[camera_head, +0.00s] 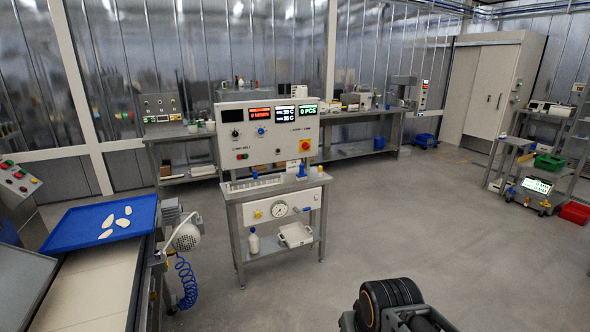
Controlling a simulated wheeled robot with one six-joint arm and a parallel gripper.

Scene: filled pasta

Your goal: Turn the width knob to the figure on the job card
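A control panel (270,148) stands upright on a metal bench in the middle. It carries a black knob (236,133) and a blue knob (261,131) at upper left. Their labels are too small to read, so I cannot tell which is the width knob. A dark rounded part of my arm shows at the bottom right, well apart from the bench. My gripper's fingers are not in view.
A blue tray (75,228) with several pale pieces lies on a conveyor (90,290) at left, beside a motor (186,236) with a coiled blue hose. A scale (536,186) and a red bin (574,213) stand at right. The floor (400,225) right of the bench is clear.

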